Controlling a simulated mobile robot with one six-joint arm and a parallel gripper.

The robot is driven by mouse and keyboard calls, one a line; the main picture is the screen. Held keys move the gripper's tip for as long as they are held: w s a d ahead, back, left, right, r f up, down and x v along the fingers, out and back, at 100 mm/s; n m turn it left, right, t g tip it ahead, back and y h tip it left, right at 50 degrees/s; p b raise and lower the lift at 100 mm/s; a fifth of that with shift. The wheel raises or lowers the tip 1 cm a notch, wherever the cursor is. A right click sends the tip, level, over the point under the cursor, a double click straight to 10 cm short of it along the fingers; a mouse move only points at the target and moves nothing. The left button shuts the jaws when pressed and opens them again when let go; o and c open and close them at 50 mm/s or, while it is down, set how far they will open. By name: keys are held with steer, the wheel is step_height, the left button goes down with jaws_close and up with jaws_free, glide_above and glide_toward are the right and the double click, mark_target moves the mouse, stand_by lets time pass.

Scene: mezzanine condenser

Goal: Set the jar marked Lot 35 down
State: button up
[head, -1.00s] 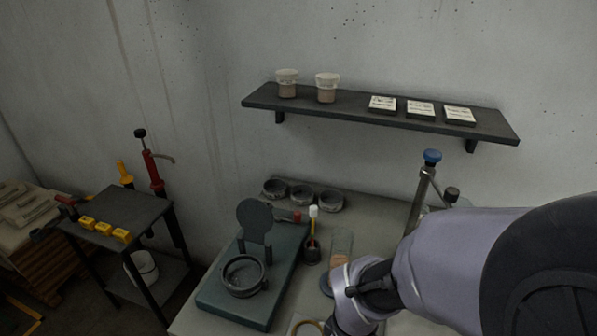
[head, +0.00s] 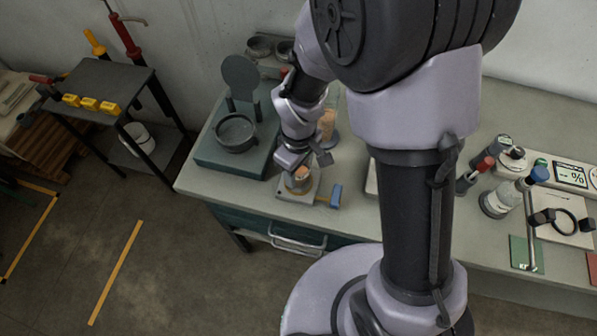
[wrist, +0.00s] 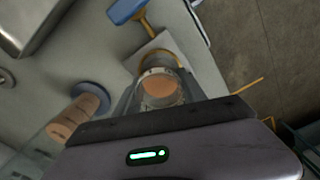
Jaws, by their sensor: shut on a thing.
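My gripper (head: 298,170) is shut on a small clear jar (wrist: 162,90) with orange-brown contents. The jar (head: 299,183) also shows low in my gripper in the head view. I cannot read a lot mark on it. The jar is at a pale square plate (head: 285,191) near the bench's front edge, over or within a yellowish ring. The ring (wrist: 150,56) shows partly behind the jar in the wrist view. I cannot tell whether the jar's base touches the plate.
A blue-handled part (head: 335,194) sits right beside the plate. A clear cylinder with orange contents on a blue base (head: 330,139) stands just behind. A teal stand with a dark bowl (head: 234,133) is to the left. Bottles and instruments occupy the bench's right side.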

steer(key=shift+f, duration=0.85)
steer(key=shift+f+b, duration=0.15)
steer(key=shift+b, duration=0.15)
steer(key=o, duration=1.4)
step_height(320, 180, up, 12)
steer(key=p, duration=0.4)
steer(key=s+d+r+m+t+y, duration=0.1)
steer(key=s+d+r+m+t, duration=0.2)
steer(key=s+r+m, duration=0.2)
steer(key=s+d+r+m+t+y, duration=0.1)
steer(key=s+d+r+m+t, duration=0.1)
steer(key=s+r+m, duration=0.4)
step_height(320, 180, up, 7)
steer(key=d+m, duration=0.1)
steer(key=m, duration=0.2)
steer(key=shift+s+d+r+t, duration=0.15)
steer(key=shift+d+r+t, duration=0.05)
steer(key=shift+d+t, duration=0.2)
